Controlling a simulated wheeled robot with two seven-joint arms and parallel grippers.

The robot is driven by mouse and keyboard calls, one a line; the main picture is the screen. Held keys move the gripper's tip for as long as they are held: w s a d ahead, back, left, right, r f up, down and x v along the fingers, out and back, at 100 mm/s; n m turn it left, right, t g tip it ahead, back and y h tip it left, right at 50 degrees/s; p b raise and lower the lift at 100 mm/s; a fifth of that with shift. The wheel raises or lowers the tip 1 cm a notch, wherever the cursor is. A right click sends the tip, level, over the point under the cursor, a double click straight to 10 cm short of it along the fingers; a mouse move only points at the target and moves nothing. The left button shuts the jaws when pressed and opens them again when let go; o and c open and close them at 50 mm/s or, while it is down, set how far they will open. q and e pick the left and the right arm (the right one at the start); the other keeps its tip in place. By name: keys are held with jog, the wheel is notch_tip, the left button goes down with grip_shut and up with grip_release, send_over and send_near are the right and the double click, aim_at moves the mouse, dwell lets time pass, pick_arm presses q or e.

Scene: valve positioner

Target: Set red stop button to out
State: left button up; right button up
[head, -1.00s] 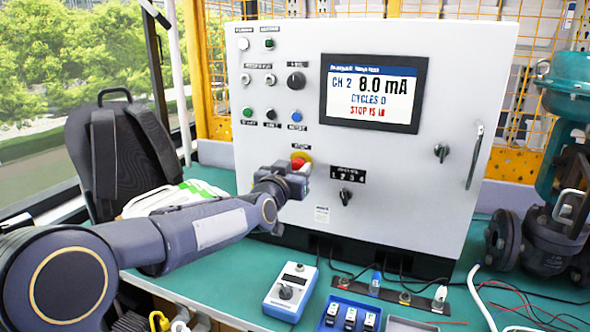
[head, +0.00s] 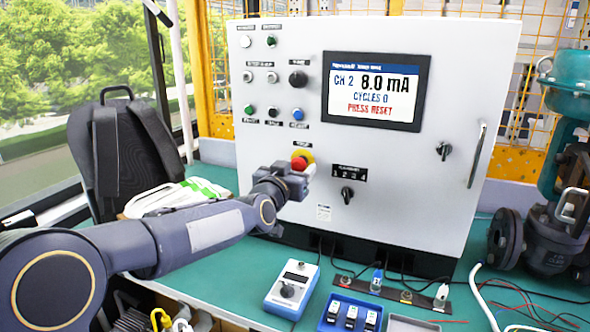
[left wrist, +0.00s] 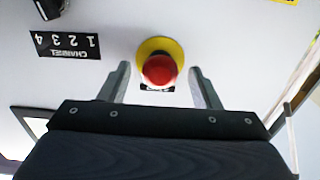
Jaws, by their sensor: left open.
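The red stop button (head: 299,163) has a mushroom head on a yellow ring and sits on the white control panel (head: 400,170). In the left wrist view the button (left wrist: 160,69) lies between the two fingers, with a gap on each side. My left gripper (left wrist: 160,85) is open. In the head view my left gripper (head: 302,177) is just below and in front of the button and hides its lower edge. The screen (head: 373,91) reads "CH 2 8.0 mA", "CYCLES 0" and "PRESS RESET". My right gripper is not in view.
The blue button (head: 298,115) is above the stop button. The channel knob (head: 347,193) is to its right. A calibrator box (head: 292,290) and a blue tray (head: 350,312) stand on the green bench in front. A backpack (head: 122,150) stands at left.

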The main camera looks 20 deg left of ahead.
pick_arm(q)
jog(key=s, duration=0.7)
jog(key=shift+s+d+p, duration=0.2)
jog(key=shift+s+p, duration=0.1)
jog(key=shift+p, duration=0.05)
jog(key=s+d+f+g+h+p, duration=0.1)
jog(key=s+d+f+g+p, duration=0.2)
jog(key=s, duration=0.7)
jog(key=s+d+f+g+h+p, duration=0.2)
jog(key=s+d+f+g+p, duration=0.1)
jog(key=s, duration=0.6)
jog(key=s+d+f+n+g+h+p, duration=0.1)
jog(key=s+g+p, duration=0.4)
jog(key=s, duration=0.5)
notch_tip(320, 180, down, 2)
jog(key=shift+s+d+f+g+h, duration=0.1)
jog(key=shift+s+d+g+h, duration=0.3)
jog(key=shift+d+g, duration=0.4)
jog(key=shift+d, duration=0.1)
jog(key=shift+c, duration=0.4)
dwell(0.6)
